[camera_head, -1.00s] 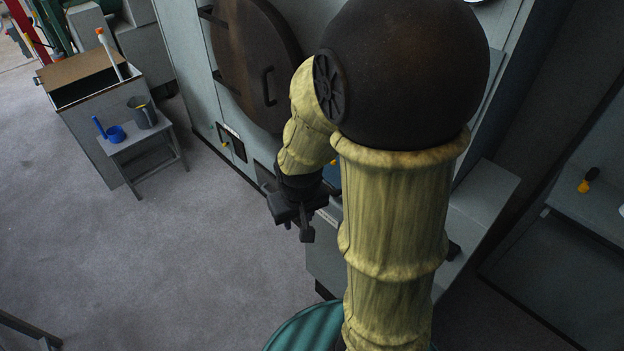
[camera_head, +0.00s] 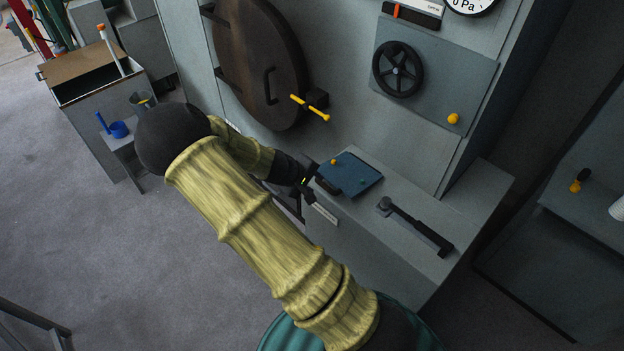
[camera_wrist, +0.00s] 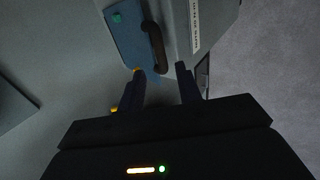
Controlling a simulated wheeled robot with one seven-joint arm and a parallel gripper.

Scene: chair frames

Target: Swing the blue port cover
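The blue port cover (camera_head: 356,178) is a flat blue plate on top of a grey cabinet, with small yellow and green knobs and a dark handle (camera_head: 327,184) at its left edge. My gripper (camera_head: 310,180) is just left of the handle. In the wrist view, my gripper (camera_wrist: 160,78) is open, its two dark fingers spread apart with nothing visible between them. The cover (camera_wrist: 125,35) and the curved dark handle (camera_wrist: 153,46) appear just beyond the fingertips. I cannot tell the exact gap to the handle. Part of the cover is hidden behind the left finger.
The grey cabinet (camera_head: 420,205) carries a black lever (camera_head: 415,226) right of the cover. Behind are a round brown door (camera_head: 258,62) with a yellow-handled latch (camera_head: 310,107) and a black handwheel (camera_head: 398,69). A small table with a blue cup (camera_head: 119,129) stands left. Floor (camera_head: 150,270) is open.

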